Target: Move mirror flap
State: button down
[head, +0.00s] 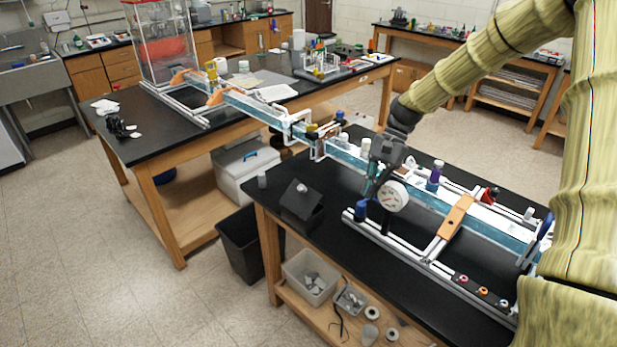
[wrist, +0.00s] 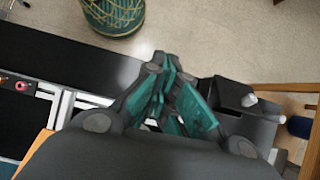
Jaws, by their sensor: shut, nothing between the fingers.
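My gripper (head: 373,183) is over the near black table in the head view, behind and beside a round white dial. In the wrist view, my gripper (wrist: 164,72) has its teal-padded fingers together with nothing between them. A small black box with a slanted top (head: 301,203) and a pale knob stands near the table's left edge. A black box with a pale knob (wrist: 228,97) also shows in the wrist view, right of the fingers and apart from them. I cannot tell for certain which part is the mirror flap.
A long aluminium extrusion frame (head: 408,262) runs along the near table (head: 330,232). The white dial (head: 393,197), an orange-brown crosspiece (head: 456,215) and a blue disc (head: 546,226) stand along it. A black bin (head: 240,243) is on the floor left of the table.

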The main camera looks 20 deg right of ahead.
aim_at(302, 199)
jog(key=i, duration=0.9)
